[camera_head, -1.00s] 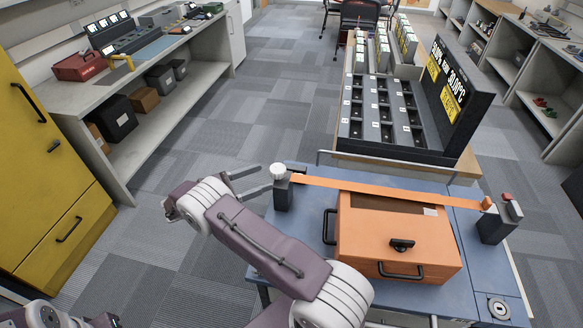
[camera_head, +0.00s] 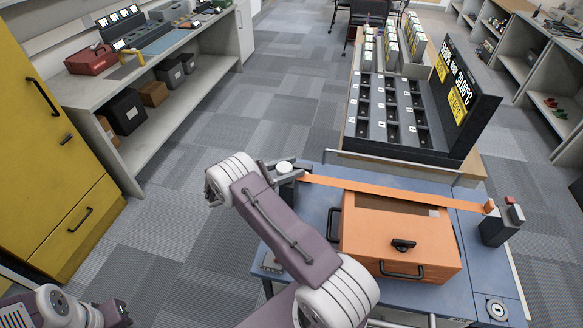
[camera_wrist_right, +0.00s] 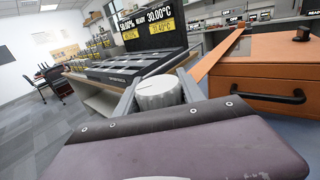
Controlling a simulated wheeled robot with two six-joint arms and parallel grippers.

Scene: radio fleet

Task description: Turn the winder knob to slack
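The winder knob (camera_head: 284,168) is white and round, on a dark post at the blue bench's far left corner. In the right wrist view the knob (camera_wrist_right: 158,92) is ribbed, with a dark line on its top. My right gripper (camera_head: 288,170) is around it, with one finger on each side. The fingers lie very close to its sides; I cannot tell whether they press on it. An orange strap (camera_head: 390,190) runs from the knob's post to a post (camera_head: 500,222) on the right. My left gripper is out of view; only part of that arm shows at bottom left.
An orange case (camera_head: 385,245) with black handles stands on the blue bench (camera_head: 478,285) under the strap. Behind is a dark rack (camera_head: 400,152) with slots and a display board (camera_head: 460,95). Open carpet lies left of the bench.

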